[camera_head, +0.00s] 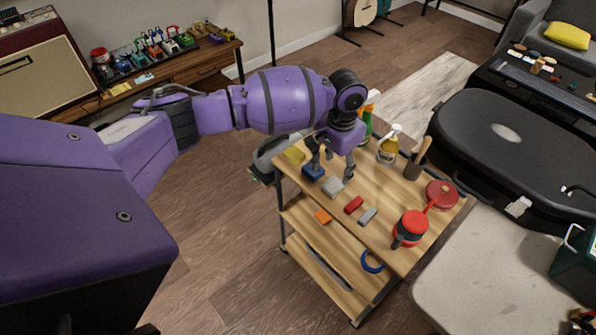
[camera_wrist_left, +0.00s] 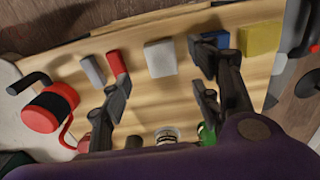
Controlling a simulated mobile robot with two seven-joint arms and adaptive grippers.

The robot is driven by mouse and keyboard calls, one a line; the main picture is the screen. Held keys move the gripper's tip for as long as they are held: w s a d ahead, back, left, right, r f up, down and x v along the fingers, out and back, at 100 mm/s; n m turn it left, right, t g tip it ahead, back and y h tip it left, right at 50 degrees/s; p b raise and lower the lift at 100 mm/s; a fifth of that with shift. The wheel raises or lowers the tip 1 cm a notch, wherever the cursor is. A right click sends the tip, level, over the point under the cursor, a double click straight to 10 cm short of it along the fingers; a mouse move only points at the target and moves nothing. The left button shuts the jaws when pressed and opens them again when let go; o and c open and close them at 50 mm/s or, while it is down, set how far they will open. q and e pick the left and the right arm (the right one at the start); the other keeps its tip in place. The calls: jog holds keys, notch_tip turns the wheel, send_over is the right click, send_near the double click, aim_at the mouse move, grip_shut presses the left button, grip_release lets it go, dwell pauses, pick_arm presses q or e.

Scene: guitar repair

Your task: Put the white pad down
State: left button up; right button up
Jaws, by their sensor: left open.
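The white pad (camera_head: 333,187) lies flat on the top shelf of a wooden cart (camera_head: 385,222), between a blue pad (camera_head: 313,172) and a red pad (camera_head: 353,205). My left gripper (camera_head: 331,171) is open above the white pad, pointing down at the cart. In the left wrist view the white pad (camera_wrist_left: 160,58) shows in the gap between the spread fingers of the left gripper (camera_wrist_left: 155,75). Neither finger is seen closed on it. One finger partly covers the blue pad (camera_wrist_left: 212,45). My right gripper is not in view.
A yellow pad (camera_head: 294,155) and a grey pad (camera_head: 368,216) lie on the same shelf. Spray bottles (camera_head: 389,145), a tool cup (camera_head: 415,166) and a red reel (camera_head: 410,228) stand nearby. A black case (camera_head: 520,145) is on the right.

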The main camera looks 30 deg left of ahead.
pick_arm(q)
notch_tip(320, 180, up, 5)
jog(key=shift+f, duration=0.1)
dwell(0.6)
